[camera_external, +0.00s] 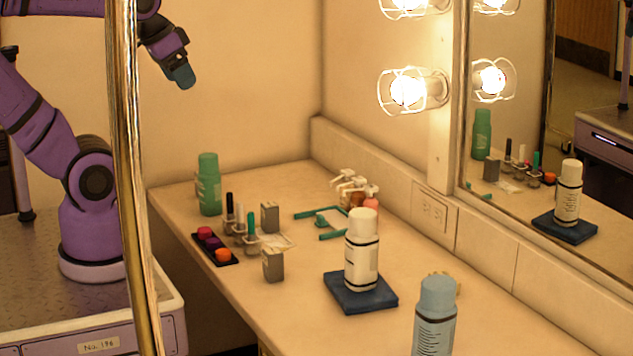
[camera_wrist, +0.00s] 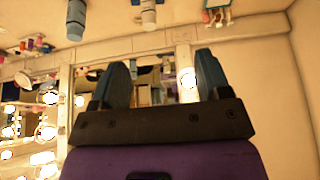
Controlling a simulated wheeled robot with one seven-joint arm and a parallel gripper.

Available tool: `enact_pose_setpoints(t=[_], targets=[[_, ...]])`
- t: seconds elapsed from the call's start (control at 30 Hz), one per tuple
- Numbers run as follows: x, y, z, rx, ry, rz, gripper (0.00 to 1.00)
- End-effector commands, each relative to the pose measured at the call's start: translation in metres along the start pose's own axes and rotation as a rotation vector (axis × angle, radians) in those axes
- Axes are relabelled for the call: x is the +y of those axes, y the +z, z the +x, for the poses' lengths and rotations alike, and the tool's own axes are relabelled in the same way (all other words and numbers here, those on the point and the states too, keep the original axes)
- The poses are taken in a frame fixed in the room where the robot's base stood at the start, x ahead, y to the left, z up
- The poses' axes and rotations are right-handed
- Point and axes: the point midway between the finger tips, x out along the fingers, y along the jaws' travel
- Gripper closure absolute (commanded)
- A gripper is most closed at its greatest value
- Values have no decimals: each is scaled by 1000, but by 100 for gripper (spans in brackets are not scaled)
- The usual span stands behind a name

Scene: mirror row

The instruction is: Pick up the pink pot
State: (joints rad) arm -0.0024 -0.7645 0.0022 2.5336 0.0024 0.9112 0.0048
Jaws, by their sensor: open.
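The pink pot (camera_external: 205,233) is a small round pot at the far end of a black tray (camera_external: 229,263) on the counter. A purple pot (camera_external: 211,243) and an orange pot (camera_external: 223,255) sit in the same tray. My gripper (camera_external: 183,78) is raised at the upper left, well above the counter and apart from the pots. In the wrist view my gripper (camera_wrist: 162,80) shows two dark teal fingers spread apart with nothing held between them. The pink pot cannot be made out for sure in the wrist view.
A green bottle (camera_external: 209,184), slim tubes in a clear holder (camera_external: 239,222) and grey boxes (camera_external: 273,265) stand close around the tray. A white bottle (camera_external: 361,250) stands on a blue block (camera_external: 345,293). A gold pole (camera_external: 130,150) crosses in front of my arm. A mirror (camera_external: 530,120) lines the right.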

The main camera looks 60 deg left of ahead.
Motion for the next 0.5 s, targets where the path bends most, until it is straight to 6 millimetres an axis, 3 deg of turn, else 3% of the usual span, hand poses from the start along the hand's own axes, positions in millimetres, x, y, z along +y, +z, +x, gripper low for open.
enact_pose_setpoints(t=[0.27, 0.5], targets=[[-1, -2, 2, -4, -2, -5, 30], [-19, -33, 27, -52, -34, -72, 30]])
